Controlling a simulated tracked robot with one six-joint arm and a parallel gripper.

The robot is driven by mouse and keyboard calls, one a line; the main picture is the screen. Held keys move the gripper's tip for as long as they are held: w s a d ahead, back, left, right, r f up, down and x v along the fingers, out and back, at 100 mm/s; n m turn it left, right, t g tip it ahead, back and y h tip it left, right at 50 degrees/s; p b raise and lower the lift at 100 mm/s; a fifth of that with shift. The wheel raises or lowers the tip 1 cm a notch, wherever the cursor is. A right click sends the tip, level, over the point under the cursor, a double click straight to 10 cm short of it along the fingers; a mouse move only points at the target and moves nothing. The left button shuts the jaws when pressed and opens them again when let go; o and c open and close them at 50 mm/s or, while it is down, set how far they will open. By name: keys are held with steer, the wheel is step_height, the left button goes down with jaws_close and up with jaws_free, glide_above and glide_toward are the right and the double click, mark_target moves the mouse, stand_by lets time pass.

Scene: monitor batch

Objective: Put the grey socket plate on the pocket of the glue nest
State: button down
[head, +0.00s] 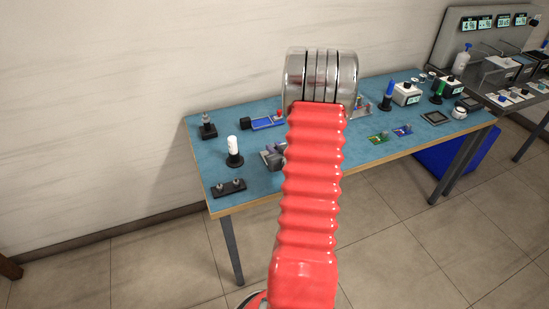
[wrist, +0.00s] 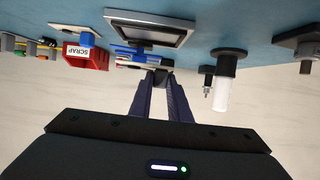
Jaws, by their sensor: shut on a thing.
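My gripper (wrist: 161,78) is shut at its fingertips, above the blue table, in the wrist view, which shows the scene upside down. The grey socket plate between the fingertips is small and hardly stands out from the things behind it. I cannot tell for sure which one is the glue nest. In the head view my red arm hides the gripper, and the blue fixture (head: 266,123) is left of the arm.
A white cylinder on a black base (head: 234,150) and a dark plate with two knobs (head: 229,188) stand on the left. A red scrap bin (wrist: 86,55) shows in the wrist view.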

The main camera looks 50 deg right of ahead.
steer(key=shift+f, duration=0.1)
steer(key=shift+f, duration=2.05)
steer(key=c, duration=1.7)
jaws_free()
steer(key=shift+f, duration=0.1)
steer(key=shift+o, duration=0.2)
steer(key=v, duration=1.2)
